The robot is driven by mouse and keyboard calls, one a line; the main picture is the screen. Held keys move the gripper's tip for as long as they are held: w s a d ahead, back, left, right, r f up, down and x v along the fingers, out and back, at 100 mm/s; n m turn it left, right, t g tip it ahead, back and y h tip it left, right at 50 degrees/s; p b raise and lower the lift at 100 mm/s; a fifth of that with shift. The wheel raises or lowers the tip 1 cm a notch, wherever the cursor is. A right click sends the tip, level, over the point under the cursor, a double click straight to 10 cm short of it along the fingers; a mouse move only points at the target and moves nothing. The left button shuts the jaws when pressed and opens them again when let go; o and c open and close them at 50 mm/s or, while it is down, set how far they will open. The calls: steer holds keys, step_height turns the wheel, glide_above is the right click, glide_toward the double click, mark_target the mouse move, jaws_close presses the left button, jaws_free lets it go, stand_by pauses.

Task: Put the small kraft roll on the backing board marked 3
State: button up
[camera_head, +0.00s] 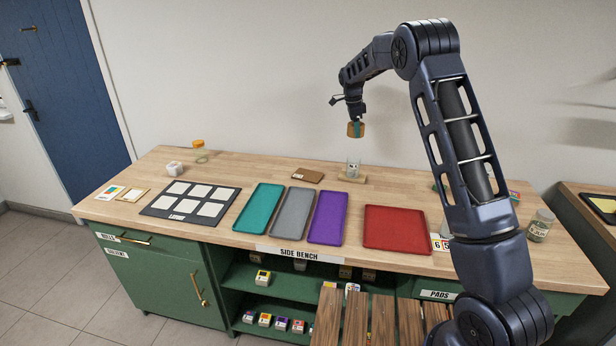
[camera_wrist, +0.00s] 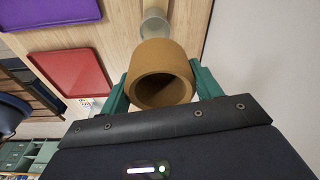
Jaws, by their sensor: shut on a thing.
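The small kraft roll (camera_head: 356,130) is a short brown tube, held in the air above the back of the bench. In the wrist view the roll (camera_wrist: 163,60) shows its open end, between the green fingers of my gripper (camera_wrist: 162,88). My gripper (camera_head: 355,123) is shut on it, and the roll is clear of the bench. A dark brown board (camera_head: 308,175) with a small white tag lies at the back of the bench. A lighter board (camera_head: 361,179) lies to its right, under a clear glass. I cannot read a 3 on either board.
The clear glass (camera_head: 353,168) stands below the roll; it also shows in the wrist view (camera_wrist: 154,23). Teal (camera_head: 259,208), grey (camera_head: 292,214), purple (camera_head: 327,218) and red (camera_head: 398,228) trays lie in front. A jar (camera_head: 199,151) stands back left.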

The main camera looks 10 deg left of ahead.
steer(key=n, duration=0.2)
glide_above(309, 175)
steer(key=shift+a+f, duration=0.25)
steer(key=shift+f, duration=0.05)
step_height(309, 175, down, 20)
steer(key=shift+r, duration=0.2)
steer(key=shift+f, duration=0.1)
steer(key=o, duration=1)
